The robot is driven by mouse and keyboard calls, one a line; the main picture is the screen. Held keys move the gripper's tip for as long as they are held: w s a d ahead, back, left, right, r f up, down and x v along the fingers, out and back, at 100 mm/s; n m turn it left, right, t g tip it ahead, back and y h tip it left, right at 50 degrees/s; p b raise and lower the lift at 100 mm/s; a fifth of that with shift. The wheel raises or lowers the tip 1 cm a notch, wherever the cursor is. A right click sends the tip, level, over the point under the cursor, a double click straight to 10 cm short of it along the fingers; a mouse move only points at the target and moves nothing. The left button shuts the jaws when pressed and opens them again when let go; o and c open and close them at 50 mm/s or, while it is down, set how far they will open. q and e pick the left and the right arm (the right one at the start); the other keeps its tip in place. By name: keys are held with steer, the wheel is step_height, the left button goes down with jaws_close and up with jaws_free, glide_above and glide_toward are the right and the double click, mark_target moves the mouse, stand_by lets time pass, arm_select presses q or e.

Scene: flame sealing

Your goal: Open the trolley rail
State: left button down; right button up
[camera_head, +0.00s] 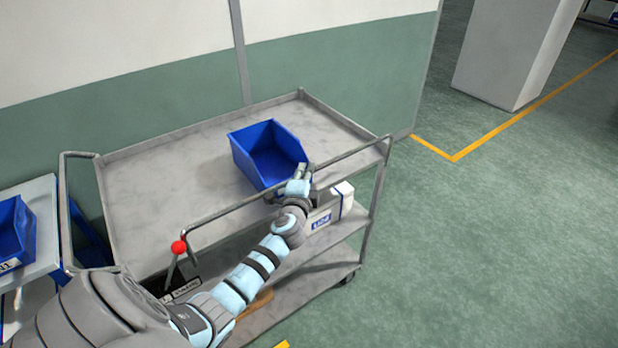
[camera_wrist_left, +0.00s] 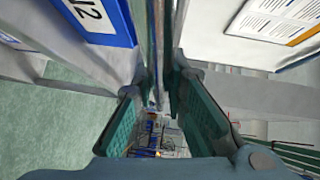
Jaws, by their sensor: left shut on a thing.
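The trolley (camera_head: 130,180) is a grey metal cart with several shelves. Its rail (camera_head: 350,155) is a thin grey bar along the near side of the top shelf, with a bent left end near a red ball knob (camera_head: 178,247). The rail looks closed across that side. My left gripper (camera_head: 300,182) is shut on the rail, right of its middle, and hides a short stretch of it. In the left wrist view the narrow bar (camera_wrist_left: 158,45) runs between the two green-padded fingers (camera_wrist_left: 165,118). My right gripper is not in view.
A blue bin (camera_head: 268,152) stands on the top shelf just behind the rail. A white box (camera_head: 325,212) sits on the shelf below. Another blue bin (camera_head: 14,235) is on a table at the left. The floor (camera_head: 480,250) right of the trolley is clear.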

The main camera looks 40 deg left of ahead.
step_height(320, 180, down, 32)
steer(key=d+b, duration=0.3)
steer(key=b, duration=2.8)
arm_select(q)
steer(key=s+d+f+m+t+b, duration=0.2)
steer(key=d+f+m+t, duration=0.2)
steer(key=d+f+m, duration=0.1)
steer(key=s+d+f+m+t+h+b, duration=0.1)
steer(key=s+d+f+m+t+b, duration=0.1)
steer(key=d+f+m+t, duration=0.3)
steer(key=shift+d+f+m+b, duration=0.75)
steer(key=shift+d+m, duration=0.45)
steer(key=shift+d, duration=0.15)
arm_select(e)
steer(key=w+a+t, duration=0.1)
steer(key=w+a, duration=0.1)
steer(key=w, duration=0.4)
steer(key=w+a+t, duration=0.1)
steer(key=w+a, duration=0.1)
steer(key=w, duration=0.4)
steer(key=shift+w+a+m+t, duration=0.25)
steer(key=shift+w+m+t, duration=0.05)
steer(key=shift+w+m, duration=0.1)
arm_select(q)
steer(key=c, duration=1.6)
jaws_free()
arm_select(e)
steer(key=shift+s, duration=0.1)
